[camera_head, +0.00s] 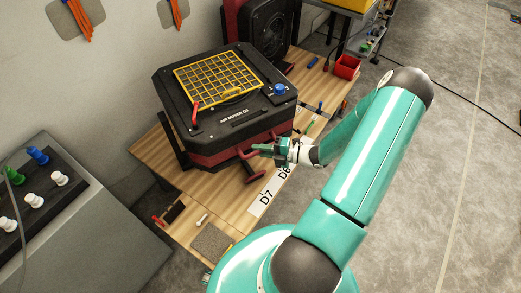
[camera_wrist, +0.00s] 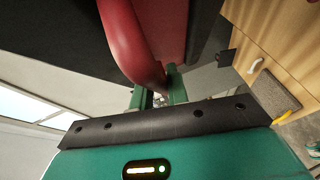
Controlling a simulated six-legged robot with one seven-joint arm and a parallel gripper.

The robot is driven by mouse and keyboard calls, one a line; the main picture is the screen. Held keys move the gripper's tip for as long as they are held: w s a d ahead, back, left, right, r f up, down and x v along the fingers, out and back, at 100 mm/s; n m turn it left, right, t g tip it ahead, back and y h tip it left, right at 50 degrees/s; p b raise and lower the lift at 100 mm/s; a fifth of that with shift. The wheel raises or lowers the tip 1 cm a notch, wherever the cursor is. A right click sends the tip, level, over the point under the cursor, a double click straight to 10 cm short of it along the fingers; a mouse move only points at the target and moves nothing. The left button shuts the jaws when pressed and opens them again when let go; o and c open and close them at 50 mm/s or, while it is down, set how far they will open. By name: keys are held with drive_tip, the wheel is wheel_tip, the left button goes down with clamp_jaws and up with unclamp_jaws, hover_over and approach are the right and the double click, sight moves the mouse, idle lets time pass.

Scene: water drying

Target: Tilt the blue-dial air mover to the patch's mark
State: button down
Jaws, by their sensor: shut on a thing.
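The air mover (camera_head: 235,115) is a black and dark red box with a yellow grille (camera_head: 218,80) on top. It sits on the wooden table, and its top faces up. Its blue dial (camera_head: 280,89) is at the right corner of the top. My gripper (camera_head: 268,151) is at the near right side of the box, shut on its red handle (camera_wrist: 133,42). In the wrist view the curved handle passes between the green fingers (camera_wrist: 158,95). The patch and its mark cannot be made out.
The wooden table (camera_head: 188,205) carries white D7 and D8 labels (camera_head: 266,198), a grey pad (camera_head: 212,242) and small tools. Another black fan unit (camera_head: 268,40) stands behind. A red bin (camera_head: 346,67) is at the far right corner. A grey cabinet (camera_head: 90,225) is at left. Floor at right is open.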

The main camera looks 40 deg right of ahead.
wheel_tip(320, 180, down, 10)
drive_tip(key=w+n+t+y, duration=0.1)
drive_tip(key=w+n+t, duration=0.1)
drive_tip(key=shift+d+f+n+y, duration=0.15)
drive_tip(key=shift+f+n+y, duration=0.1)
drive_tip(key=shift+n+y, duration=0.15)
drive_tip(key=c, duration=1.4)
unclamp_jaws()
drive_tip(key=shift+s, duration=0.1)
drive_tip(key=shift+o, duration=0.2)
drive_tip(key=v, duration=1.3)
drive_tip(key=shift+s+d, duration=0.15)
drive_tip(key=shift+s, duration=0.15)
drive_tip(key=shift+f, duration=0.1)
